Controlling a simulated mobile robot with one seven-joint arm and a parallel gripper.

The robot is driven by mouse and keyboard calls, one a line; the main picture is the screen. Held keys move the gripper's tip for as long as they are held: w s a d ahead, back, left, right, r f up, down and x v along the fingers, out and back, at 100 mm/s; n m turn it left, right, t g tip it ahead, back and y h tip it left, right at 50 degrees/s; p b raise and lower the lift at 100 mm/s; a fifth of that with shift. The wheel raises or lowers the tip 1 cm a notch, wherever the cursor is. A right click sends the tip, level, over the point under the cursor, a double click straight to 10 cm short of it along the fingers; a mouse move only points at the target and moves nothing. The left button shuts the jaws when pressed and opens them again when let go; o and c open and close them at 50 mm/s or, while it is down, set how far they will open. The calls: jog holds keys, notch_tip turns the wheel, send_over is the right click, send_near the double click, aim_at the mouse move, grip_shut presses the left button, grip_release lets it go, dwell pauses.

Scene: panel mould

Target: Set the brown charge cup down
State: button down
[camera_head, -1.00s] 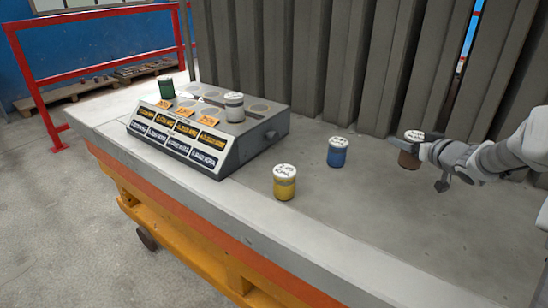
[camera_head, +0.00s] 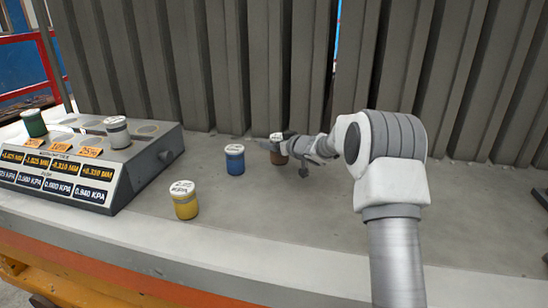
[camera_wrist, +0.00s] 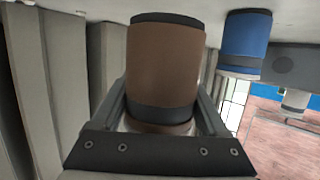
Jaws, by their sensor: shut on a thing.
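The brown charge cup (camera_head: 278,148) is at the back of the concrete surface, to the right of the blue cup (camera_head: 235,160). My gripper (camera_head: 291,147) comes in from the right and is shut on the brown cup. In the wrist view the brown cup (camera_wrist: 165,65) stands between the two fingers of my gripper (camera_wrist: 163,112), and the blue cup (camera_wrist: 246,42) shows beyond it. I cannot tell whether the brown cup's base touches the surface.
A yellow cup (camera_head: 184,200) stands nearer the front edge. The sloped rack (camera_head: 150,160) at left holds a green cup (camera_head: 34,123) and a grey cup (camera_head: 117,132). Grey ribbed panels (camera_head: 220,70) rise behind. The surface right of the yellow cup is clear.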

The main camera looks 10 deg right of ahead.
jog(key=shift+w+f+b, duration=0.1)
jog(key=shift+f+b, duration=1.05)
jog(key=shift+f, duration=0.8)
jog(key=shift+f, duration=0.1)
